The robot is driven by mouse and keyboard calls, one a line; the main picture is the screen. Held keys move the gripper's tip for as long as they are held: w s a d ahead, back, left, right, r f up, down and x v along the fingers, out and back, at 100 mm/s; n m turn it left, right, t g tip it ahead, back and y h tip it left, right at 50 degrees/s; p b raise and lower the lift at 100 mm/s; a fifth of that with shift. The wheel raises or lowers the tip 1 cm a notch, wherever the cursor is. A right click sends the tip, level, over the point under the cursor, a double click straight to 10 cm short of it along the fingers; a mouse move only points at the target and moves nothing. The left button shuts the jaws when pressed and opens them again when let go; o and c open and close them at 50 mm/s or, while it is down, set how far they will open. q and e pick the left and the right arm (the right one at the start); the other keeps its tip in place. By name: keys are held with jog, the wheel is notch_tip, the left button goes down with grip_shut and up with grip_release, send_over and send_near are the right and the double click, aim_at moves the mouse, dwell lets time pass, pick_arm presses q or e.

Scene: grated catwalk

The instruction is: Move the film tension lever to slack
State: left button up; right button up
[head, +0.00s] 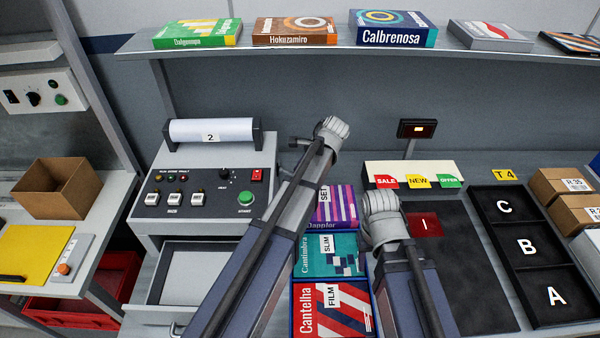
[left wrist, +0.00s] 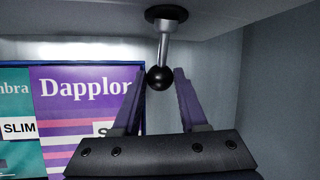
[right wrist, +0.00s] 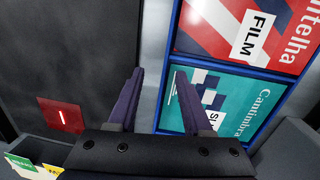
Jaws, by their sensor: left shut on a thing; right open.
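The film tension lever (left wrist: 165,45) shows in the left wrist view as a metal rod with a black ball knob, coming out of a dark round socket in a grey surface. My left gripper (left wrist: 160,78) is shut on the knob, one finger on each side. In the head view my left arm reaches to the right side of the grey wrapping machine (head: 148,211), and the lever and left fingers cannot be made out there. My right gripper is open and empty over the counter in the right wrist view (right wrist: 154,72); in the head view its fingers are mostly hidden by the wrist.
A blue-edged tray holds the boxes Dapplor (head: 333,207), Cantimbra (head: 330,256) and Cantelha (head: 332,312) beside the machine. A dark mat (head: 465,270) and a black tray marked A, B, C (head: 526,245) lie to the right. A shelf (head: 290,50) with boxes runs above.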

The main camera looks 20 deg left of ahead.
pick_arm(q)
grip_shut()
jog(key=shift+r, duration=0.1)
pick_arm(e)
jog(key=shift+r, duration=0.15)
